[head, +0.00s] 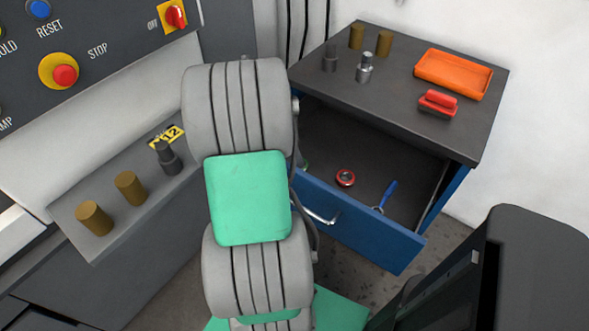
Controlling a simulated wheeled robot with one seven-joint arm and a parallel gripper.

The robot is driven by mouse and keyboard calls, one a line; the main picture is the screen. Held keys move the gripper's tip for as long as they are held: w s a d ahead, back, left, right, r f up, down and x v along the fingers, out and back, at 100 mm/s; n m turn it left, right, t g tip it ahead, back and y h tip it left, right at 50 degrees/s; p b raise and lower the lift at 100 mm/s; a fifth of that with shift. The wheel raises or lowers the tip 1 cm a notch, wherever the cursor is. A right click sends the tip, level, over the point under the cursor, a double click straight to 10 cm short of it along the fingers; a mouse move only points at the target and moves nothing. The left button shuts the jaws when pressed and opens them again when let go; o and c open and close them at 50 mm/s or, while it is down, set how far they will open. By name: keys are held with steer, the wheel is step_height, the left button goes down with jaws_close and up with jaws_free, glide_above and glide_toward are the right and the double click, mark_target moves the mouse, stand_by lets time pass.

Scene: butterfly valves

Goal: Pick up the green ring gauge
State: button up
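A small green curved edge (306,165) shows inside the open drawer, just right of my arm. It may be the green ring gauge, but my arm hides most of it. A red ring gauge (345,178) with a dark centre lies flat on the drawer floor to its right. My grey arm with its green panels rises through the middle of the picture. My gripper is not in view, so I cannot see what it holds.
The blue drawer (350,225) is pulled out; a blue-handled tool (385,195) lies in it. The dark cabinet top (400,112) above carries an orange tray (453,74), a red-handled block (438,103) and several cylinders. A control panel (85,60) and ledge (110,238) stand left.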

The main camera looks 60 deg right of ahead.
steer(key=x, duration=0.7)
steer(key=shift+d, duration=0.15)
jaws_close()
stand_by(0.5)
